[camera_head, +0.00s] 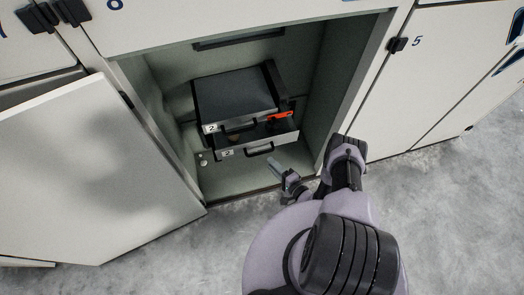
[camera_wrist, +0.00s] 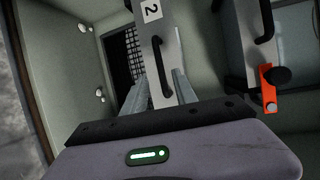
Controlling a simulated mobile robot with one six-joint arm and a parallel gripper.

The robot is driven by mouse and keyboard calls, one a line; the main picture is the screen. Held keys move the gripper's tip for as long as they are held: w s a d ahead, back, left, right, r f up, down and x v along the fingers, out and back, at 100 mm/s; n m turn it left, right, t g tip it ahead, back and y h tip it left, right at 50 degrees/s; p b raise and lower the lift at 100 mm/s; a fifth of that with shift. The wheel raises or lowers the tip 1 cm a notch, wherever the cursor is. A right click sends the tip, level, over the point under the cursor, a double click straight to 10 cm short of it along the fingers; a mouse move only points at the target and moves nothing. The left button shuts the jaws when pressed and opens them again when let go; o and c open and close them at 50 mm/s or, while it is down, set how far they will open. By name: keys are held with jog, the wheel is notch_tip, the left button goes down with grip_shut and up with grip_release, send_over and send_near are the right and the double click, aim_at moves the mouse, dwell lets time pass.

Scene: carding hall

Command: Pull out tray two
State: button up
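A dark tray unit (camera_head: 235,92) stands inside the open grey compartment. Its lower tray front (camera_head: 227,154) carries a label 2, has a black handle and stands out from the unit. The upper front carries a small label (camera_head: 211,128) that also looks like a 2. In the wrist view the labelled tray front (camera_wrist: 152,35) lies straight ahead, with its handle (camera_wrist: 161,68) between my fingers. My gripper (camera_wrist: 165,85) is open, fingers apart on either side of the handle; contact cannot be told. In the head view my gripper (camera_head: 279,168) is just below the lower tray's handle.
An orange lever (camera_head: 280,115) with a black knob sits at the unit's right; it also shows in the wrist view (camera_wrist: 266,88). The compartment door (camera_head: 95,165) hangs open at left. Cabinet 5 (camera_head: 440,85) is closed at right. Grey floor (camera_head: 460,220) is clear in front.

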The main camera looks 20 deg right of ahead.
aim_at(261, 153)
jog(key=b+x, duration=0.2)
jog(key=x, duration=0.6)
jog(key=shift+w, duration=0.3)
grip_shut()
dwell(0.8)
